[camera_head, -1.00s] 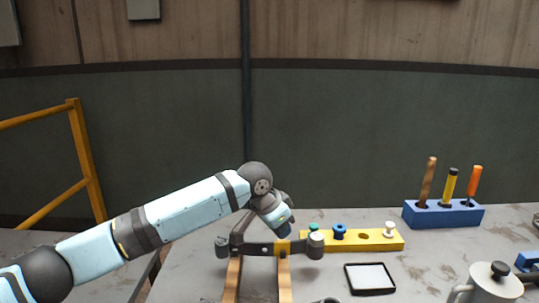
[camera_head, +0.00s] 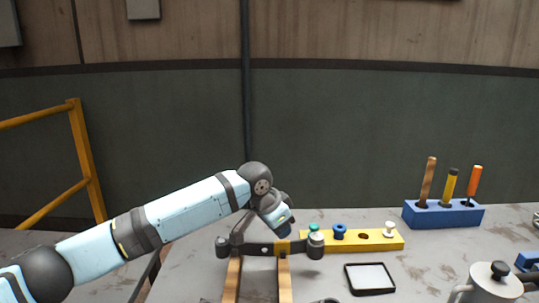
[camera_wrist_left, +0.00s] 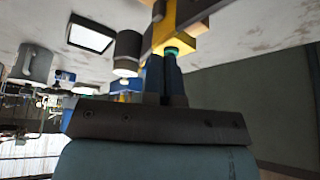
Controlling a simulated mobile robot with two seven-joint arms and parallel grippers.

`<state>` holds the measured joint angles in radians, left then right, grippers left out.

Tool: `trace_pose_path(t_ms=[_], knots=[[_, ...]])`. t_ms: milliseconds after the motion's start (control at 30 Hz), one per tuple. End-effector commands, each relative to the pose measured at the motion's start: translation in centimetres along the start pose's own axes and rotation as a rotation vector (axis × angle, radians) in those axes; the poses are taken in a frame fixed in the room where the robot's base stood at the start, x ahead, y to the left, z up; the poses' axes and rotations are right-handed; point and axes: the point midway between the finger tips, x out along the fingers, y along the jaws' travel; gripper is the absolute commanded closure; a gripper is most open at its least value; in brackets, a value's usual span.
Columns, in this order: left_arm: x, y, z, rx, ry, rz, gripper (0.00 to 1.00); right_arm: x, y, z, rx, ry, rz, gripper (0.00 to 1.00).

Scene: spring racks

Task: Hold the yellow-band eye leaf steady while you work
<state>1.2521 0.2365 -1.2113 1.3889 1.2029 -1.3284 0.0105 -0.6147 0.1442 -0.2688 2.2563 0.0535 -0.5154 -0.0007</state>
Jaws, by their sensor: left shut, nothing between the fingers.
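The yellow-band eye leaf (camera_head: 262,248) is a dark bar with a yellow band and a round eye at each end. It lies level across two wooden rails in the head view. My left gripper (camera_head: 289,231) is just above and behind the leaf, close to the yellow band. Its blue fingers (camera_wrist_left: 164,75) are together with nothing between them in the left wrist view. Yellow surfaces and a grey cylindrical eye (camera_wrist_left: 127,50) show close by there. I cannot tell whether the fingertips touch the leaf. My right gripper is not in view.
A yellow block (camera_head: 375,240) with green, blue and white pegs stands right behind the leaf. A black-rimmed tray (camera_head: 370,291), a grey pot (camera_head: 497,287) and a blue tool holder (camera_head: 443,214) are to the right. Bare table lies between them.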

Motion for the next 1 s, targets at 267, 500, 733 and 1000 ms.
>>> trace_pose_path(t_ms=[267, 500, 733, 1000], knots=[[0.0, 0.0, -0.01, 0.0, 0.0, 0.0, 1.0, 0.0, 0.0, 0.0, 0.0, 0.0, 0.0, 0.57], [0.05, 0.0, 0.02, 0.0, 0.0, 0.0, 1.0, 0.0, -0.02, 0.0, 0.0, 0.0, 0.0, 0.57], [0.33, 0.0, 0.16, 0.0, 0.0, 0.0, 1.0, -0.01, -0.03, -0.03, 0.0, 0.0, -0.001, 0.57], [0.69, 0.0, 0.32, 0.0, 0.0, 0.0, 1.0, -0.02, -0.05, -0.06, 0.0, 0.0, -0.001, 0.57]])
